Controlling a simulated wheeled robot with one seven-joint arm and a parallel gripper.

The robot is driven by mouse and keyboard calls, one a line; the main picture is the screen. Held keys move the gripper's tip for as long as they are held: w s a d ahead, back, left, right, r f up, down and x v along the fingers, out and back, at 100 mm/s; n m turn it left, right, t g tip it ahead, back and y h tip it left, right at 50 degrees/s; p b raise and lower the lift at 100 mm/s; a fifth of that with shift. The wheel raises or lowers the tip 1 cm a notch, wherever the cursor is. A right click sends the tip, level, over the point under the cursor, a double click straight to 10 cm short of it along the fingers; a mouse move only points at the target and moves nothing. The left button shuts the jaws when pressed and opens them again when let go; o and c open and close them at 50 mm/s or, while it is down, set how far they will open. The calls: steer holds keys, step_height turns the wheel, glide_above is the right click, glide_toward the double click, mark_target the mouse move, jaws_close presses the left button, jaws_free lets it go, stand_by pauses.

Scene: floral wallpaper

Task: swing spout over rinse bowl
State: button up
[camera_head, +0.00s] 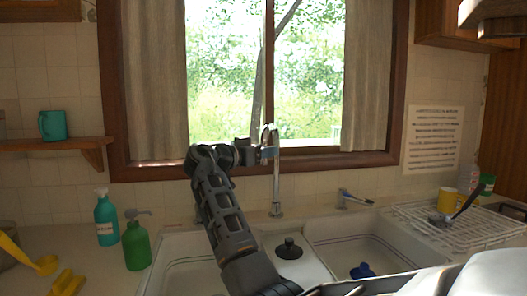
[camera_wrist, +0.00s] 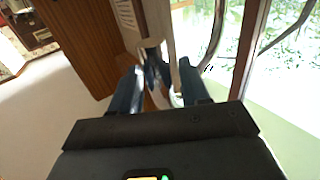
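The chrome tap (camera_head: 276,185) rises behind the sink, and its tall spout curves over at the top. My gripper (camera_head: 267,153) is at the upper part of the spout, in front of the window. In the wrist view my gripper (camera_wrist: 161,68) has its two dark blue fingers apart. The sink has a left bowl (camera_head: 185,262), partly hidden by my arm, and a right bowl (camera_head: 335,232). Which one is the rinse bowl is not marked.
A blue object (camera_head: 362,271) lies in the right bowl. A dark-knobbed item (camera_head: 289,248) sits between the bowls. A teal spray bottle (camera_head: 106,218) and green pump bottle (camera_head: 137,243) stand left. A dish rack (camera_head: 462,232) stands right. The window (camera_head: 300,75) is close behind the tap.

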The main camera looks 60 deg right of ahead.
jaws_close()
stand_by(0.4)
